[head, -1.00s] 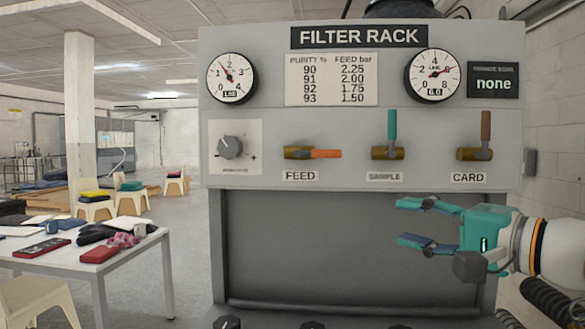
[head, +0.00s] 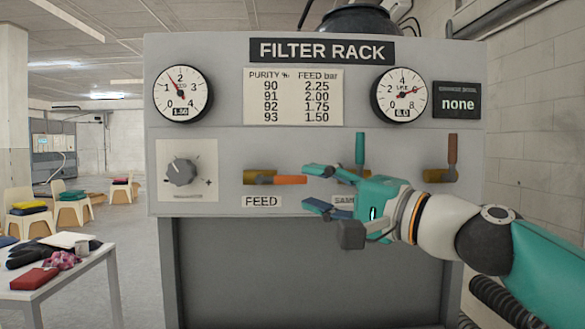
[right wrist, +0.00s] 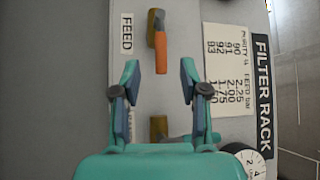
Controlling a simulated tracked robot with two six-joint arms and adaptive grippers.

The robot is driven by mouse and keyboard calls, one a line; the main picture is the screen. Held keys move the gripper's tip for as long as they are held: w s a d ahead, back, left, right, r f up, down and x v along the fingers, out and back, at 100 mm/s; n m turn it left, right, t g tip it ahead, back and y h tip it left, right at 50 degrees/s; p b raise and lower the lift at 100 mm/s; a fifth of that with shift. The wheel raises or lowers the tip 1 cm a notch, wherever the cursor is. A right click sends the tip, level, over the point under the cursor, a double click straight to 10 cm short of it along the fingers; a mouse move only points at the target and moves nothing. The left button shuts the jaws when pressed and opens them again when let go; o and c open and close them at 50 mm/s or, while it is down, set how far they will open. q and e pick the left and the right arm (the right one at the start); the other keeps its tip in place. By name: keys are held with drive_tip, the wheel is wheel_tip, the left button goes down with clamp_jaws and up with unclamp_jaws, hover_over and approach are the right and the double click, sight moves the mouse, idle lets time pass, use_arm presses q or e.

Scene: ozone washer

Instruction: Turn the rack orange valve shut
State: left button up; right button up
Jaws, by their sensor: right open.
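The orange valve handle (head: 290,180) sits above the FEED label on the filter rack and lies horizontal, pointing right from its brass body (head: 257,176). My right gripper (head: 318,190) is open and empty, just right of the handle's tip in the head view. In the right wrist view, the orange handle (right wrist: 161,54) lies ahead of the open fingers (right wrist: 159,80), between their lines and apart from them. Whether the fingers overlap the handle in depth is hard to tell. My left gripper is not in view.
The teal SAMPLE valve handle (head: 360,148) stands upright close behind my right gripper, its body partly hidden. The brown CARD handle (head: 453,149) is upright at right. A grey knob (head: 180,171) is left of FEED. A white table (head: 70,275) stands at lower left.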

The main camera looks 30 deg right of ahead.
sight(297, 183)
drive_tip(key=p+x, duration=0.1)
drive_tip(key=x, duration=0.4)
drive_tip(key=shift+w, duration=0.3)
drive_tip(key=shift+a, duration=0.1)
clamp_jaws()
